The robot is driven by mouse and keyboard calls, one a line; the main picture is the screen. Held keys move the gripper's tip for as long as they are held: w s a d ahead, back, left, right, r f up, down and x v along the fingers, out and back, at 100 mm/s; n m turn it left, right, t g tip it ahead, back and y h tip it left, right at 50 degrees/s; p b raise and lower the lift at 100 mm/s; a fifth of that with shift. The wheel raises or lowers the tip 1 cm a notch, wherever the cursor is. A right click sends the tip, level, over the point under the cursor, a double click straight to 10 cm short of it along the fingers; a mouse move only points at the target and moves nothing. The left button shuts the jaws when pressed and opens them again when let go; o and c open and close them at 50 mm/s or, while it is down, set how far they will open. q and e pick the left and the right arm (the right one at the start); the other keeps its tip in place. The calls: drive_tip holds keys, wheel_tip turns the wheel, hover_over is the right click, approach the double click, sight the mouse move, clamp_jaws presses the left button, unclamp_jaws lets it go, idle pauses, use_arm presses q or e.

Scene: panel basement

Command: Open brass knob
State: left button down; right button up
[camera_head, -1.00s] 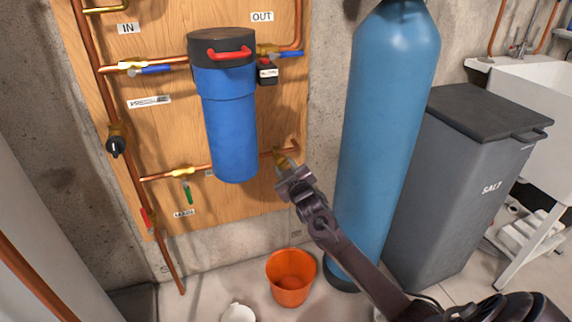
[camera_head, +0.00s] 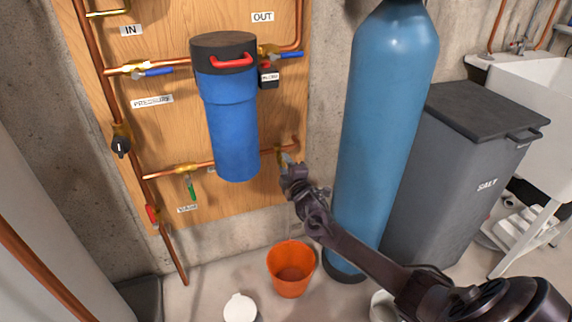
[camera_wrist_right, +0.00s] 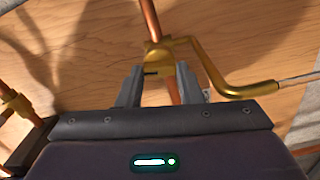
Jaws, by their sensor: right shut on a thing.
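The brass knob (camera_head: 284,157) is on a small brass fitting at the lower right of the wooden panel, on the copper pipe right of the blue filter housing. My right gripper (camera_head: 288,168) reaches it from below and partly covers it. In the right wrist view, the brass piece (camera_wrist_right: 158,60) sits between the two grey fingers of my right gripper (camera_wrist_right: 158,78), which is shut on it. A curved brass spout (camera_wrist_right: 222,82) runs off to the right of it. My left gripper is not in view.
The blue filter housing (camera_head: 232,130) hangs just left of the gripper. A tall blue tank (camera_head: 385,130) stands close on the right, beside a grey salt bin (camera_head: 450,190). An orange bucket (camera_head: 291,270) stands on the floor below. A green-handled valve (camera_head: 190,188) is further left.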

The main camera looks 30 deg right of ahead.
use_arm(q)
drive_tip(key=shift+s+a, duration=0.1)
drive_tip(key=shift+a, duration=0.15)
use_arm(e)
drive_tip(key=shift+n, duration=0.5)
drive_tip(key=shift+f, duration=0.1)
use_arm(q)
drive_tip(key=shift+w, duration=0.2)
